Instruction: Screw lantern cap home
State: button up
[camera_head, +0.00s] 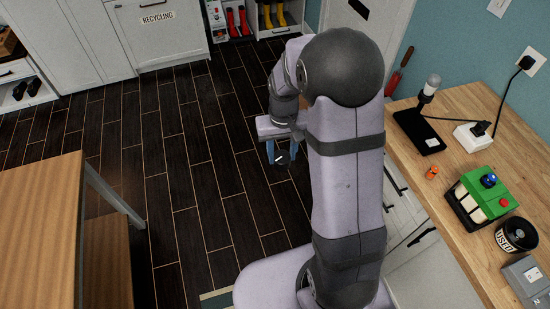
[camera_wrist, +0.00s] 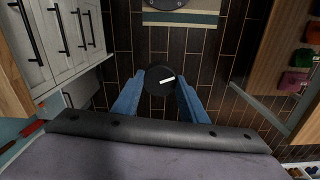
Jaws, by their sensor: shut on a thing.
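My gripper (camera_head: 279,152) has blue fingers and hangs over the dark floor, left of the counter. In the wrist view, my gripper (camera_wrist: 161,84) is shut on a round black cap (camera_wrist: 158,77) with a white line on its top. The cap (camera_head: 282,158) also shows small and dark between the fingers in the head view. A slim upright thing with a pale rounded top (camera_head: 432,84) stands at the black pad (camera_head: 418,131) on the right counter. I cannot tell whether it is the lantern. No lantern is clearly recognisable.
The wooden counter (camera_head: 462,105) holds a white socket box (camera_head: 473,136), a small orange item (camera_head: 432,172), a green-topped case (camera_head: 483,194) and a black can marked USED (camera_head: 516,234). A wooden table (camera_head: 37,225) stands at left. Open floor (camera_head: 190,150) lies between.

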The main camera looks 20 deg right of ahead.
jog(key=s+d+r+m+p, duration=0.1)
jog(key=d+r+m+p, duration=0.15)
jog(key=d, duration=0.65)
jog(key=s+d+r+m+p, duration=0.1)
jog(key=d+r+m, duration=0.2)
jog(key=d, duration=0.7)
jog(key=s+d+r+m+p, duration=0.1)
jog(key=d+r+m, duration=0.2)
jog(key=d, duration=0.6)
jog(key=s+d+r+m+p, duration=0.2)
jog(key=s+d+r+m, duration=0.2)
jog(key=s+d, duration=0.6)
jog(key=s+d+r+m+p, duration=0.2)
jog(key=s+d+r+m, duration=0.2)
jog(key=s+d, duration=0.7)
jog(key=s, duration=0.4)
jog(key=shift+s+r, duration=0.15)
jog(key=shift+s, duration=0.1)
jog(key=shift+f, duration=2.45)
jog(key=shift+f, duration=1.15)
